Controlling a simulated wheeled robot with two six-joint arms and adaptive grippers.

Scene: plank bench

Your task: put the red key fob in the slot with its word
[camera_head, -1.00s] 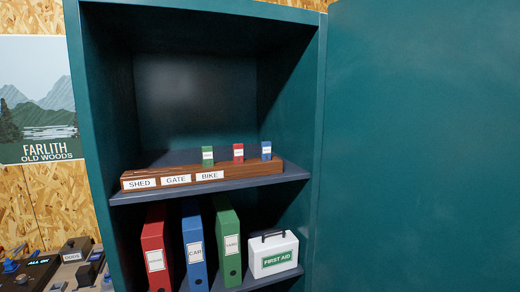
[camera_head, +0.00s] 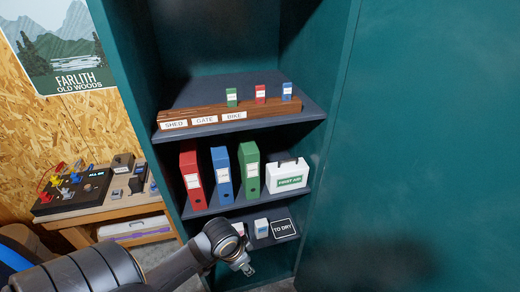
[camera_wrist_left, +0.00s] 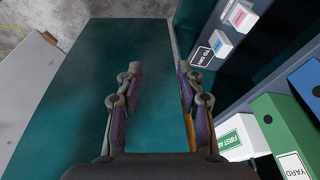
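The rack's front carries the labels SHED (camera_head: 174,124), GATE (camera_head: 205,120) and BIKE (camera_head: 234,116), from left to right. My left gripper (camera_head: 247,268) is low before the cabinet, well below the rack; the left wrist view shows it open and empty (camera_wrist_left: 158,82).
Red, blue and green binders (camera_head: 222,174) and a first aid box (camera_head: 287,176) fill the shelf below. A TO DRY sign (camera_head: 284,228) and small blocks sit on the lowest shelf. The teal door (camera_head: 430,140) stands open at right. A side bench (camera_head: 110,206) holds devices.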

